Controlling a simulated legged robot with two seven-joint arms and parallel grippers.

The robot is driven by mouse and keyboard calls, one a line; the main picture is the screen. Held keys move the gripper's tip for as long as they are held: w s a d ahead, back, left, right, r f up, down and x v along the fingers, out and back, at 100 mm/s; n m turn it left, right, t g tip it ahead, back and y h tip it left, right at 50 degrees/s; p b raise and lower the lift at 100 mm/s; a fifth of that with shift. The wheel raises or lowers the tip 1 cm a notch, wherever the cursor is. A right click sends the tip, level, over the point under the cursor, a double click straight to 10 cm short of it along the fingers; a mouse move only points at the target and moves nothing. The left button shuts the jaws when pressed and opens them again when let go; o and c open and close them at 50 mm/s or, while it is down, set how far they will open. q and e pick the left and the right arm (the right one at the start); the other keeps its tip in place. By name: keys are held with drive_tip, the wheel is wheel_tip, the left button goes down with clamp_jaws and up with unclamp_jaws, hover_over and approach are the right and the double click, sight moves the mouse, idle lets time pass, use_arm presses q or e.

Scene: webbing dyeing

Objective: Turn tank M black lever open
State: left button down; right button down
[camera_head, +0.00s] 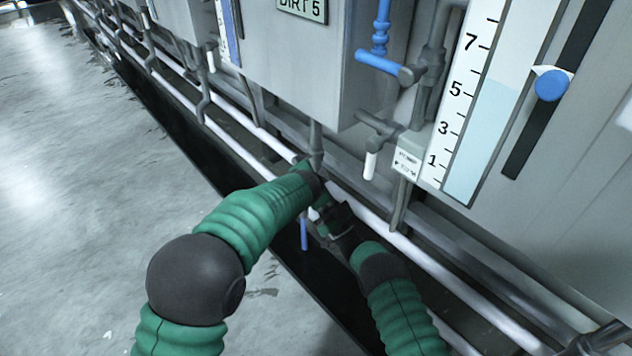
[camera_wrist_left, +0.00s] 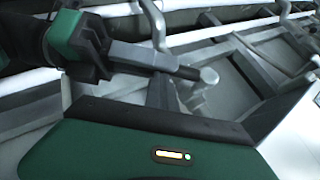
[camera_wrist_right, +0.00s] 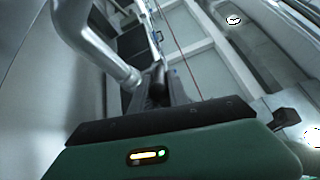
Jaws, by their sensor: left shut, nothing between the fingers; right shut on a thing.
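In the head view my left gripper (camera_head: 316,186) and my right gripper (camera_head: 328,212) are close together beside the pipes under a grey tank (camera_head: 300,60). In the left wrist view my right gripper (camera_wrist_left: 165,62) is shut on a short black lever (camera_wrist_left: 188,73), which joins a grey pipe valve (camera_wrist_left: 208,78). The lever end (camera_wrist_right: 158,76) also shows between the right fingers in the right wrist view. My left gripper (camera_wrist_left: 162,92) is shut and empty, just below the lever. My arms and hands hide the lever in the head view. No tank M label is readable.
A blue handle (camera_head: 303,232) hangs below the grippers. A white-tipped lever (camera_head: 370,164), a blue pipe (camera_head: 381,35) and a level gauge (camera_head: 465,110) are at the right. White pipes (camera_head: 240,150) run along a dark trough (camera_head: 190,135). The floor (camera_head: 70,200) at left is clear.

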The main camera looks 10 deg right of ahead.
drive_tip(key=c, duration=1.7)
unclamp_jaws()
drive_tip(key=shift+s+r, duration=0.1)
drive_tip(key=shift+r, duration=0.05)
drive_tip(key=o, duration=0.4)
use_arm(q)
drive_tip(key=shift+w+a+f, duration=0.1)
drive_tip(key=shift+a+f, duration=0.05)
drive_tip(key=shift+f, duration=0.45)
